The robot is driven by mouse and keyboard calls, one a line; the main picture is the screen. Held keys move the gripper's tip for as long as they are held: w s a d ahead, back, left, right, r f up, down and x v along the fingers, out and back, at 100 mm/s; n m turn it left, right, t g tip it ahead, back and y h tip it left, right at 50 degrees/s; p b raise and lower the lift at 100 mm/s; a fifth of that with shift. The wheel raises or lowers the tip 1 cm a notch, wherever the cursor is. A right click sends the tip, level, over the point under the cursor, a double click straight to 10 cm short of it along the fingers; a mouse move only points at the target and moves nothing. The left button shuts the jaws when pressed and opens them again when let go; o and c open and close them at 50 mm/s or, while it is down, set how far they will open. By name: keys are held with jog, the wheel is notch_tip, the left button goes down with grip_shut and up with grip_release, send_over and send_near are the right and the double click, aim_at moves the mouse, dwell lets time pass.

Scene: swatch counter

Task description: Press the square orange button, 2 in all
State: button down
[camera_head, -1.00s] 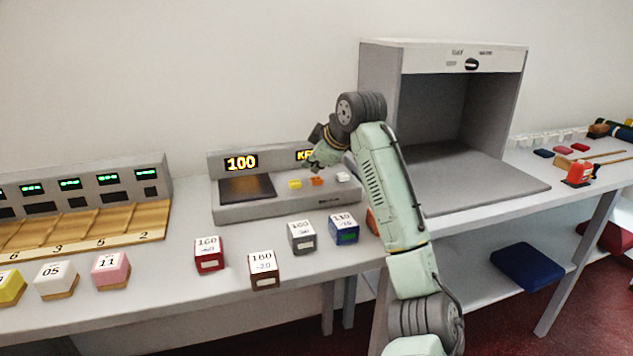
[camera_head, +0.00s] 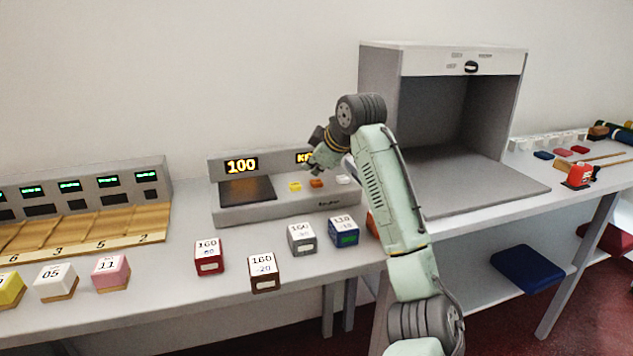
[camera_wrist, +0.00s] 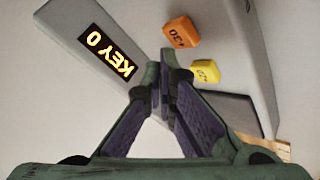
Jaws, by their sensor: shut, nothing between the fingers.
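The orange button (camera_head: 316,183) is a small square key on the sloping grey console (camera_head: 235,213), between a yellow button (camera_head: 295,187) and a white button (camera_head: 342,180). My gripper (camera_head: 309,166) is shut and empty, with its tips just above and behind the orange button in the head view. In the wrist view the orange button (camera_wrist: 180,31) lies beyond the shut fingertips (camera_wrist: 165,62), apart from them in the picture, with the yellow button (camera_wrist: 205,73) beside it. The console display (camera_wrist: 106,50) reads KEY 0, upside down there. The left display (camera_head: 241,163) reads 100.
Several labelled blocks, such as the red block (camera_head: 208,257) and blue block (camera_head: 343,231), stand in front of the console. A grey open booth (camera_head: 380,75) stands to the right. A wooden sorting tray (camera_head: 120,225) is at the left. A dark plate (camera_head: 246,188) lies on the console.

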aim_at(314, 182)
jog(key=shift+f, duration=0.1)
jog(key=shift+f, duration=0.35)
jog(key=shift+f, duration=0.55)
dwell(0.8)
jog(key=shift+r, duration=0.1)
jog(key=shift+r+p, duration=0.85)
jog(key=shift+r, duration=0.1)
notch_tip(314, 182, up, 5)
jog(key=p, duration=0.4)
jog(key=shift+p, duration=0.35)
